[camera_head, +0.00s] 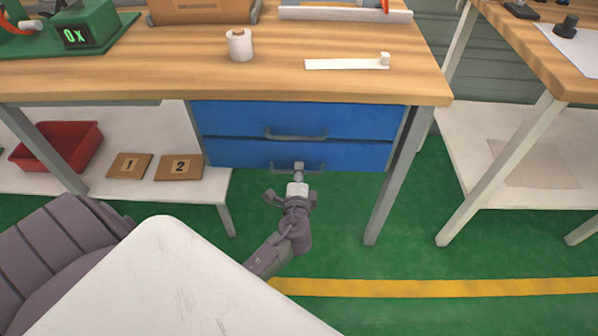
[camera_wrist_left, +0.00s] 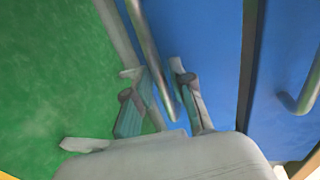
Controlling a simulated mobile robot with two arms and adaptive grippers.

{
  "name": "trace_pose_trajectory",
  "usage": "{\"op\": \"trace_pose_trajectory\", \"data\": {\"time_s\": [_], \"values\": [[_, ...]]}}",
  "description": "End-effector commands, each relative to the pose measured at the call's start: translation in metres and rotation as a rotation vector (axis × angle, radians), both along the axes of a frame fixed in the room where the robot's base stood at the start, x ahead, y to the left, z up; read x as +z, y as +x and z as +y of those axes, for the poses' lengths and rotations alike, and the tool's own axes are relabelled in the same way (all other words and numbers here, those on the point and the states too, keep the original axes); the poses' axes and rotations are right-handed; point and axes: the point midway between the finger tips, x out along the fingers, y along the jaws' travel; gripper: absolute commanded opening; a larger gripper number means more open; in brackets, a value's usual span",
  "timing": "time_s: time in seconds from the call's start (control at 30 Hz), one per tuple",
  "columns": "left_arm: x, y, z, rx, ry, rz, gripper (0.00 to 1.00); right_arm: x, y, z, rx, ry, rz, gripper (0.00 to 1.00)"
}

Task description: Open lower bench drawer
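The workbench has two blue drawers. The lower bench drawer (camera_head: 236,153) looks closed, its front in line with the upper drawer (camera_head: 236,118). The lower drawer's grey bar handle (camera_head: 277,168) is at my left gripper (camera_head: 298,172), which reaches it from the front. In the left wrist view the handle bar (camera_wrist_left: 147,44) passes between the two fingers of the left gripper (camera_wrist_left: 155,72). The fingers stand apart, with visible space around the bar, so no firm grip shows. The fingertips partly hide the handle in the head view. My right gripper is not in view.
A paper roll (camera_head: 239,45) and a white strip (camera_head: 345,64) lie on the wooden benchtop (camera_head: 180,72). A red bin (camera_head: 57,146) and numbered boards (camera_head: 179,167) are on the lower left shelf. A bench leg (camera_head: 392,185) stands right of the drawers. Green floor (camera_head: 340,220) before them is clear.

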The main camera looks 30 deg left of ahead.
Motion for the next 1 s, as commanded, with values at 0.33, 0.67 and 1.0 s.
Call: {"op": "trace_pose_trajectory", "data": {"time_s": [0.33,0.67,1.0], "values": [[-0.0014,0.0062,0.004,0.0,0.0,0.0,0.23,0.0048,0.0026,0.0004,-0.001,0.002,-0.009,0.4],[-0.0016,0.0059,0.0037,0.0,-0.001,0.001,0.0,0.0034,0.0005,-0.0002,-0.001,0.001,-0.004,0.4],[-0.0022,0.0056,0.0033,0.0,-0.001,0.002,0.0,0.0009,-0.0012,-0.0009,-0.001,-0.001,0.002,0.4]]}}
